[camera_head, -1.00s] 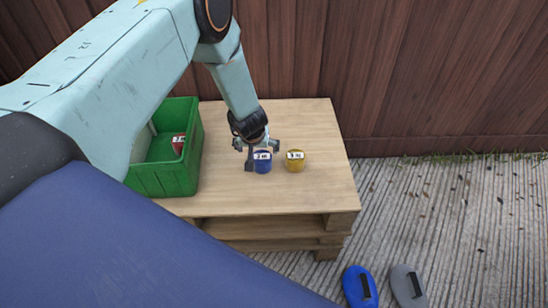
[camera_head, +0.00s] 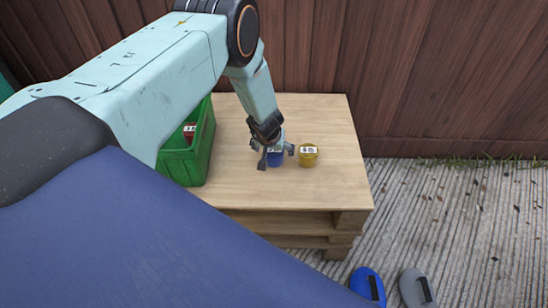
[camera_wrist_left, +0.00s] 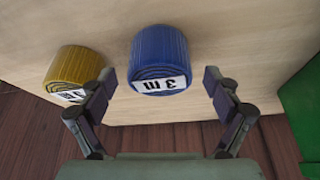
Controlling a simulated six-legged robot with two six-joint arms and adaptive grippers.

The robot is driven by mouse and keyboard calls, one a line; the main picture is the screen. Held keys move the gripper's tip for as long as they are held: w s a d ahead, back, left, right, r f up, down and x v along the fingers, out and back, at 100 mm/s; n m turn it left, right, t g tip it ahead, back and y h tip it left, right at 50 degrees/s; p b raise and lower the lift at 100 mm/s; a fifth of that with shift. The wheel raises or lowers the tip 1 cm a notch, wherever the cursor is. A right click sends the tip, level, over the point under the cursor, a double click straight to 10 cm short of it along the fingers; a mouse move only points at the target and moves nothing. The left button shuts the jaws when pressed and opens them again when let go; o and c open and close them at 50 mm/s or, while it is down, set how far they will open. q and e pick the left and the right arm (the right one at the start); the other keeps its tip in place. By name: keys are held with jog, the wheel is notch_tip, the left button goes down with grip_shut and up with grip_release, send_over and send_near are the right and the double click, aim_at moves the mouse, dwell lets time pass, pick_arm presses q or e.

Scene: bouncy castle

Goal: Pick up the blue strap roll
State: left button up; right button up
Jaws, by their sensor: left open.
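The blue strap roll (camera_head: 275,158) stands on the wooden pallet table, partly hidden behind my left gripper in the head view. My left gripper (camera_head: 276,157) is open and empty, just over the blue roll. In the wrist view its fingers (camera_wrist_left: 162,90) are spread to either side of the roll's near end, with visible gaps. My right gripper is not in view.
A yellow strap roll (camera_head: 308,156) stands close to the right of the blue one; the wrist view shows it beside one finger. A green crate (camera_head: 200,150) holding a red item (camera_head: 189,130) sits left on the pallet table (camera_head: 330,190). A wooden fence stands behind.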

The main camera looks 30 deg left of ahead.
pick_arm(q)
jog(key=shift+w+a+f, duration=0.1)
jog(key=shift+w+f, duration=0.1)
jog(key=shift+f, duration=0.3)
jog(key=c, duration=1.4)
